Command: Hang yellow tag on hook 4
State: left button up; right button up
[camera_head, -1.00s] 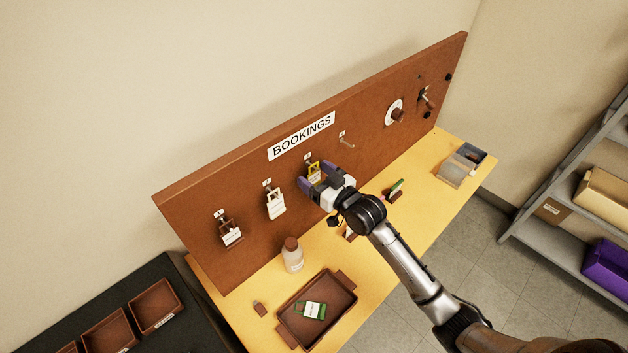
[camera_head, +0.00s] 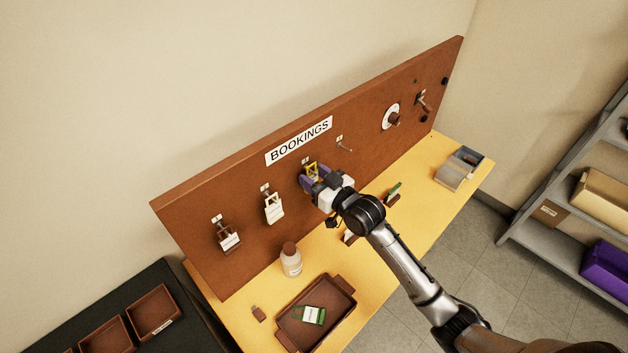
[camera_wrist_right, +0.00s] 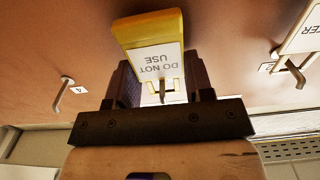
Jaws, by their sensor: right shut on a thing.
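The yellow tag (camera_head: 311,168) hangs at the third hook of the brown board, and in the right wrist view the yellow tag (camera_wrist_right: 150,35) shows an upside-down "DO NOT USE" label. My right gripper (camera_head: 314,180) is at the board with its fingers on both sides of the tag, shut on it. A hook tip shows at the tag's loop between the fingers (camera_wrist_right: 160,90) in the right wrist view. My left gripper is not in view.
A white tag (camera_head: 273,208) hangs on the neighbouring hook and a brown-and-white tag (camera_head: 228,238) at the far left. A dial (camera_head: 391,117) sits right of hook 4. A bottle (camera_head: 290,261) and a brown tray (camera_head: 343,323) stand on the yellow table below.

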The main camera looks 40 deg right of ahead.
pick_arm(q)
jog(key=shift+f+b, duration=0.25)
jog(key=shift+b, duration=0.05)
pick_arm(e)
jog(key=s+d, duration=0.1)
jog(key=s, duration=1.7)
jog(key=shift+d, duration=0.1)
